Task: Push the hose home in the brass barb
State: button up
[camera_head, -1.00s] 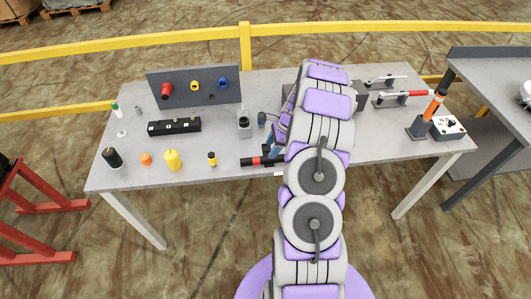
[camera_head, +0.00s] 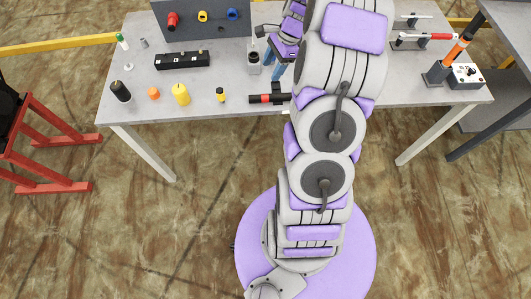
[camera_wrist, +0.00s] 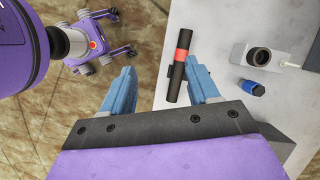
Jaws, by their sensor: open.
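I cannot pick out the hose or the brass barb for sure in either view. A grey block with a dark round opening (camera_head: 253,62) stands on the table; in the wrist view it is at the upper right (camera_wrist: 257,57), with a thin pale rod at its right side. A small blue and black piece (camera_wrist: 251,87) lies close by it. My gripper (camera_wrist: 158,68) is open and empty, its blue fingers spread over the table's edge. A black cylinder with a red band (camera_wrist: 182,55) lies near the right finger. In the head view my arm hides part of the table.
The grey table (camera_head: 200,95) holds a black bar (camera_head: 182,61), a dark panel with coloured fittings (camera_head: 200,28), several small pots at the front left and a white control box (camera_head: 466,74) at the right. A red stand (camera_head: 45,140) is at the left.

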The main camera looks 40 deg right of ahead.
jog(key=s+a+r+n+g, duration=0.1)
jog(key=s+a+r+n, duration=0.25)
jog(key=a, duration=0.35)
jog(key=s+a+r+n+h, duration=0.1)
jog(key=s+a+r+n, duration=0.25)
jog(key=a, duration=0.25)
jog(key=s+a+r+n+g, duration=0.1)
jog(key=s+a+r+n, duration=0.25)
jog(key=a, duration=0.35)
jog(key=s+a+r+n+h, duration=0.1)
jog(key=s+a+n, duration=0.2)
jog(key=s, duration=0.7)
jog(key=s+a+r+n+g+h, duration=0.1)
jog(key=s+a+n+h, duration=0.1)
jog(key=s+n, duration=0.4)
jog(key=s+a, duration=0.1)
jog(key=s, duration=0.3)
jog(key=shift+n+b, duration=0.35)
jog(key=shift+b, duration=0.05)
jog(key=shift+o, duration=0.6)
notch_tip(320, 180, down, 4)
jog(key=b, duration=0.4)
jog(key=shift+d+f, duration=0.15)
jog(key=shift+f, duration=0.1)
jog(key=shift+r, duration=0.2)
